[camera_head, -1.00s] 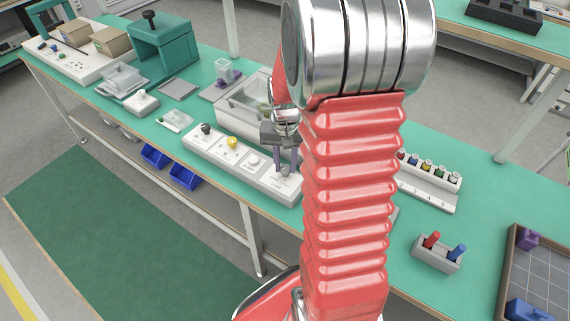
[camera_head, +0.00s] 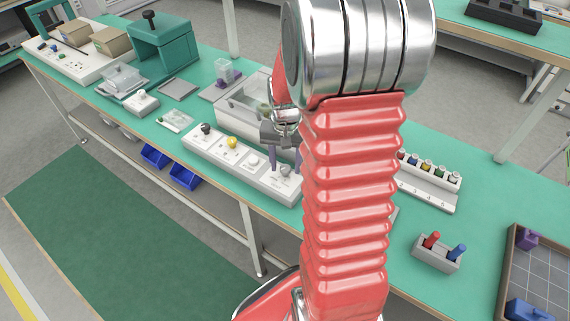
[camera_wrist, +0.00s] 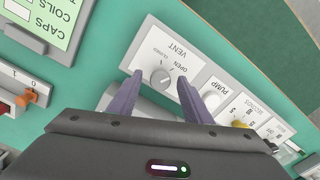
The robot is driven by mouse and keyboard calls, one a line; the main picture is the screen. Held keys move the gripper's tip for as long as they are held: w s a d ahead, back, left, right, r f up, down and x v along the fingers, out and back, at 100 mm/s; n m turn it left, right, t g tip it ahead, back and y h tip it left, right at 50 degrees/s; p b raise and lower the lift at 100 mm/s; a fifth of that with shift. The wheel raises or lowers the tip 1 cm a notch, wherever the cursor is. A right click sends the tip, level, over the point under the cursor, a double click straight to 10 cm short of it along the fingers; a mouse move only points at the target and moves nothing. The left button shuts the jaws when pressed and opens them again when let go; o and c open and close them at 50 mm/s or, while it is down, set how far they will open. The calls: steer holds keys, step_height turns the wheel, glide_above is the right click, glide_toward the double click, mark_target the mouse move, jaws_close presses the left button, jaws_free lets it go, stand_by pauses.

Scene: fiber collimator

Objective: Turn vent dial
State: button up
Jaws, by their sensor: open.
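The vent dial (camera_wrist: 160,77) is a round grey knob on a white control panel (camera_wrist: 172,36), beside the printed words VENT and OPEN in the wrist view. In the head view the dial (camera_head: 285,170) is a small grey knob at the right end of the panel. My gripper (camera_wrist: 157,82) is open, with purple fingers on either side of the dial in the wrist view. Whether the fingers touch the dial cannot be told. In the head view my gripper (camera_head: 284,160) hangs over that end of the panel, partly hidden by my arm.
The panel also carries a yellow knob (camera_head: 232,142), a dark knob (camera_head: 206,129) and a white pump button (camera_head: 253,160). A grey holder (camera_head: 437,256) with red and blue pegs is at the right.

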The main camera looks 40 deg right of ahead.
mark_target(286, 171)
steer(key=shift+r, duration=0.1)
step_height(286, 171, up, 14)
steer(key=shift+f, duration=0.25)
stand_by(0.4)
steer(key=shift+w, duration=0.1)
stand_by(0.5)
steer(key=s+a+r+n+t, duration=0.2)
steer(key=s+a, duration=0.4)
steer(key=a, duration=0.4)
steer(key=s+a+r+n+t, duration=0.3)
steer(key=s+a+r+n, duration=0.2)
steer(key=a, duration=0.5)
steer(key=shift+s+a+r+n+t, duration=0.15)
steer(key=shift+s+a+n+t, duration=0.25)
steer(key=shift+n, duration=0.6)
steer(key=shift+s+d, duration=0.1)
steer(key=shift+c, duration=0.3)
